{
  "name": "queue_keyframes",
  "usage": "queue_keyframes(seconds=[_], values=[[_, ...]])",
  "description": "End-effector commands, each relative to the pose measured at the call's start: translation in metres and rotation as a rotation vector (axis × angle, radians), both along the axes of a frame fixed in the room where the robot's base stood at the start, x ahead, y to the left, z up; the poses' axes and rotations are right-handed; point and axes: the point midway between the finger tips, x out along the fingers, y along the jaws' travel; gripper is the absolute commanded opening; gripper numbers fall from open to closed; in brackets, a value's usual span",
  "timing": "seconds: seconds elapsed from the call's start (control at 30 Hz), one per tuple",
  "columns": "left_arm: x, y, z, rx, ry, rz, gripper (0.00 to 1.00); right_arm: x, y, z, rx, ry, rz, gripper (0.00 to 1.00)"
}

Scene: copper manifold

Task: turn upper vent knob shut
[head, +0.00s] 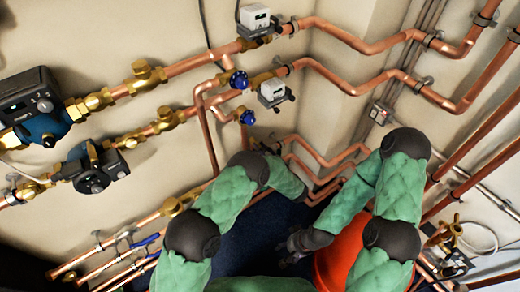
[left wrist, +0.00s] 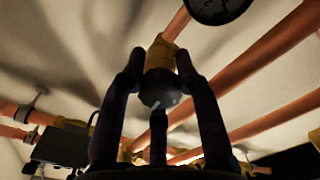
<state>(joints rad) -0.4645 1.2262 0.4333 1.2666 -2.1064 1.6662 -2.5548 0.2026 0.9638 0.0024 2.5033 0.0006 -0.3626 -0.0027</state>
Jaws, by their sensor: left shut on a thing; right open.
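In the left wrist view a dark round knob (left wrist: 160,90) with a light mark sits on a brass fitting (left wrist: 161,55) on a copper pipe. My left gripper (left wrist: 159,75) has its fingers around this knob and is shut on it. In the head view my left gripper (head: 270,146) is at the wall pipes, below two blue knobs (head: 238,79); the knob it holds is hidden there. I cannot tell from the head view which fitting it is. My right gripper (head: 293,246) is open and empty, low over the dark floor, apart from the pipes.
Copper pipes (head: 330,75) run along the wall and around the corner. Meters (head: 258,20), a pump (head: 40,108) and brass valves (head: 140,78) are mounted on them. An orange-red rounded object (head: 335,262) stands beside my right arm. Dark floor (head: 250,245) lies between my arms.

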Motion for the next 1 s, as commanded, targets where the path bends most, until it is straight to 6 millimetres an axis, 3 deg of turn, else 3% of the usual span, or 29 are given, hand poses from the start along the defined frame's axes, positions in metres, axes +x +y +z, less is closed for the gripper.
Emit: queue_keyframes(seconds=[0.3, 0.83, 0.87, 0.9, 0.93, 1.0], values=[[-0.0007, 0.0003, -0.0017, 0.093, 0.071, -0.001, 0.0, 0.0, 0.0, 0.0014, 0.0, 0.0, 0.0, 0.56], [-0.0008, 0.0003, -0.0019, 0.11, 0.083, -0.001, 0.0, 0.0001, 0.0, 0.0015, 0.0, 0.0, 0.0, 0.56], [-0.0008, 0.0003, -0.0019, 0.11, 0.083, -0.001, 0.37, 0.0, 0.0, 0.0015, 0.0, 0.0, 0.0, 0.56], [-0.0007, 0.0003, -0.0018, 0.11, 0.083, -0.001, 0.48, 0.0001, 0.0, 0.0015, 0.0, 0.0, 0.0, 0.56], [-0.0007, 0.0003, -0.0018, 0.11, 0.083, -0.001, 0.56, 0.0, 0.0, 0.0015, 0.0, 0.0, 0.0, 0.56], [-0.0006, 0.0003, -0.0014, 0.11, 0.082, 0.0, 0.56, 0.0001, 0.0, 0.0015, 0.0, 0.0, 0.0, 0.56]])
